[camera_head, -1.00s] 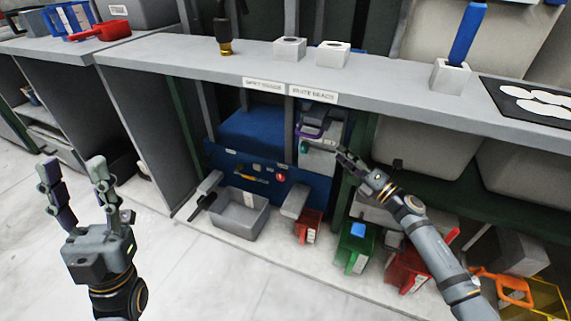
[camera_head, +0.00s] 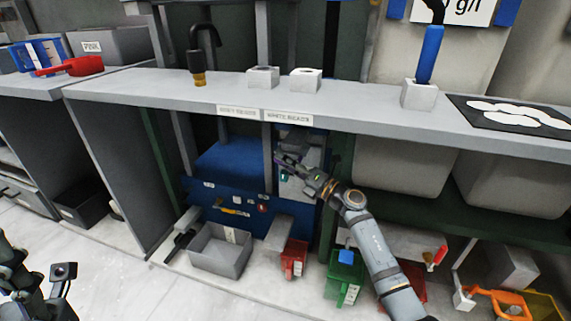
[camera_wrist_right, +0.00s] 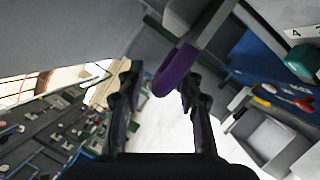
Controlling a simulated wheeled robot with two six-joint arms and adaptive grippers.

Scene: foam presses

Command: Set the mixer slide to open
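A purple handle (camera_wrist_right: 175,72) on a grey bar, apparently the mixer slide, shows in the right wrist view. Its rounded end lies between the fingertips of my right gripper (camera_wrist_right: 160,88) in that picture. The fingers are apart, and I cannot tell whether they touch it. In the head view my right gripper (camera_head: 287,165) reaches under the counter in front of the grey mixer housing (camera_head: 300,150) and hides most of the slide. My left arm's end (camera_head: 35,285) is at the lower left, cut off by the picture edge; its fingers cannot be made out.
The counter (camera_head: 200,97) overhangs the right gripper. A blue panel (camera_head: 225,200) with small controls is left of it. A grey bin (camera_head: 220,252), a red container (camera_head: 293,260) and a green container (camera_head: 344,278) stand below. Floor is clear at front left.

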